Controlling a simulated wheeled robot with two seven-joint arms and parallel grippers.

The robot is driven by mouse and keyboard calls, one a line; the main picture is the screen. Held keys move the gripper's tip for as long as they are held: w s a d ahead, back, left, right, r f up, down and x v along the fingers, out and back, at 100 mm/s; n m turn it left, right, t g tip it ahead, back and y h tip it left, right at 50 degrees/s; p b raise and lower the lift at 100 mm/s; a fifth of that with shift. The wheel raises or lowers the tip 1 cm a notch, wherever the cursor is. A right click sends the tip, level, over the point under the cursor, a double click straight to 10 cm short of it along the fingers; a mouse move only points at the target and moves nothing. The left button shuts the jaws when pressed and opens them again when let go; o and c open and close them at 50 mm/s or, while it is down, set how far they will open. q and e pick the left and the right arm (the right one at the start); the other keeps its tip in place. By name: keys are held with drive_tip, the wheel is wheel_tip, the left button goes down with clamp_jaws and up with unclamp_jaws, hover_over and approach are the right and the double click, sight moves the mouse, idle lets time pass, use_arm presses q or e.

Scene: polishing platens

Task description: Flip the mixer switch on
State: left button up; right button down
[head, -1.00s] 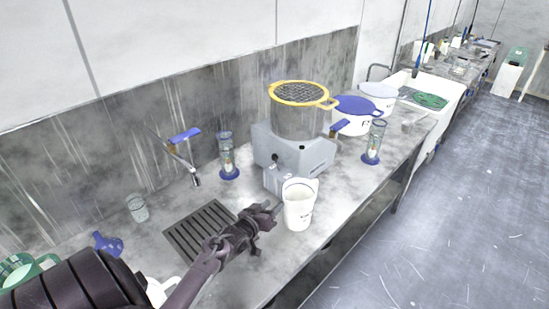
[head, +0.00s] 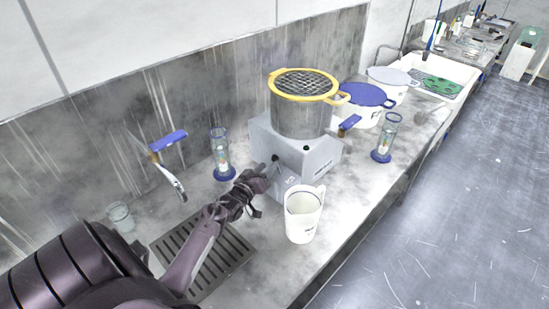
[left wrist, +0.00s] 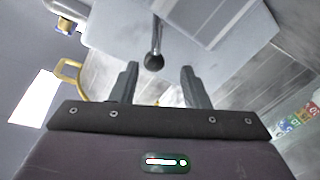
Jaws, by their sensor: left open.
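The mixer (head: 310,155) is a grey boxy base with a steel bowl (head: 300,118) under a yellow-rimmed mesh lid (head: 303,83). Its switch (head: 276,158) is a small dark lever on the front face. In the left wrist view the switch is a metal stem with a black ball tip (left wrist: 154,61). My left gripper (head: 265,172) is just in front of the switch. In the left wrist view its two fingers (left wrist: 158,72) are open, with the ball tip between them; I cannot tell whether they touch. My right gripper is not in view.
A white jug (head: 302,215) stands close in front of the mixer, right of my gripper. Blue-based glass cylinders stand left (head: 221,155) and right (head: 385,140) of it. A drain grate (head: 225,260) lies below my left arm.

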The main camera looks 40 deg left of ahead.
sight(275, 159)
use_arm(q)
drive_tip(key=w+b, duration=0.3)
drive_tip(key=w, duration=0.1)
drive_tip(key=shift+w+r, duration=0.1)
drive_tip(key=shift+w, duration=0.1)
drive_tip(key=shift+w+a, duration=0.1)
drive_tip(key=shift+w, duration=0.25)
drive_tip(key=shift+r, duration=0.1)
drive_tip(key=shift+c, duration=0.2)
drive_tip(key=c, duration=0.7)
clamp_jaws()
drive_tip(key=shift+b, duration=0.3)
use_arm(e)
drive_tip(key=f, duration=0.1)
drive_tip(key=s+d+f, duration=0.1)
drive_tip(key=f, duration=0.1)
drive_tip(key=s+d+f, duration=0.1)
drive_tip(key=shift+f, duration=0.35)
